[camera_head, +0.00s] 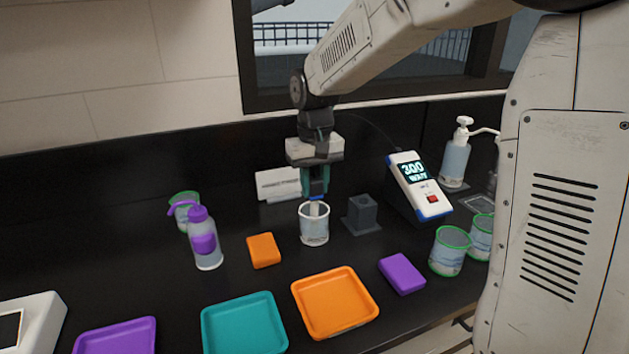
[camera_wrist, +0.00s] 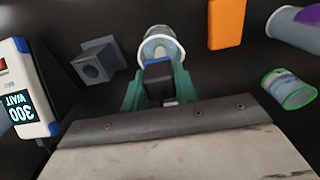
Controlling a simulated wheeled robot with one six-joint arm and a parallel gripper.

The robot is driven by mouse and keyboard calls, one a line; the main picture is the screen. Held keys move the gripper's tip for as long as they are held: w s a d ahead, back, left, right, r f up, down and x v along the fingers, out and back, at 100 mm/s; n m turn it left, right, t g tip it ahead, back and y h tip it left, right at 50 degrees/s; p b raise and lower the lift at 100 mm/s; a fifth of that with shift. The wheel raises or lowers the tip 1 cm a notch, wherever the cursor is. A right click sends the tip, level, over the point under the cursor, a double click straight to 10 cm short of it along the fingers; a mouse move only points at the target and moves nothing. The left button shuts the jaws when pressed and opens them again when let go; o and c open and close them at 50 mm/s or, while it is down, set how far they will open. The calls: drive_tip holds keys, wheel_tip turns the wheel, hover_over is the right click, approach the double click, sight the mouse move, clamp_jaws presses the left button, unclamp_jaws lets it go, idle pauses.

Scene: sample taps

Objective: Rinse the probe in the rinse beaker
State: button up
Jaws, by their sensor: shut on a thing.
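My gripper (camera_head: 315,185) points down over the black bench, its teal fingers shut on the probe (camera_head: 316,208). The probe has a blue band and a pale lower end. The probe's dark top shows between the fingers in the wrist view (camera_wrist: 159,77). The rinse beaker (camera_head: 314,228), a clear glass with a white rim, stands upright right below. The probe's lower end is at the beaker's mouth and seems to reach inside; its depth is hard to tell. The meter (camera_head: 420,184) reads 300 and WAIT. The dark probe stand (camera_head: 362,213) is empty, right of the beaker.
An orange block (camera_head: 263,250) and a purple-capped bottle (camera_head: 206,243) stand left of the beaker. Green-rimmed beakers (camera_head: 449,254) and a purple block (camera_head: 402,274) are at right. Orange (camera_head: 335,303) and teal (camera_head: 244,326) trays lie in front. A white card (camera_head: 277,185) stands behind.

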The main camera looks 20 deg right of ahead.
drive_tip(key=shift+w, duration=0.4)
drive_tip(key=shift+s+a, duration=0.1)
drive_tip(key=shift+s, duration=0.05)
idle(0.4)
drive_tip(key=shift+s+a, duration=0.2)
drive_tip(key=shift+a, duration=0.05)
drive_tip(key=shift+s, duration=0.1)
drive_tip(key=shift+s+d, duration=0.35)
drive_tip(key=shift+d, duration=0.05)
drive_tip(key=shift+w, duration=0.45)
idle(0.6)
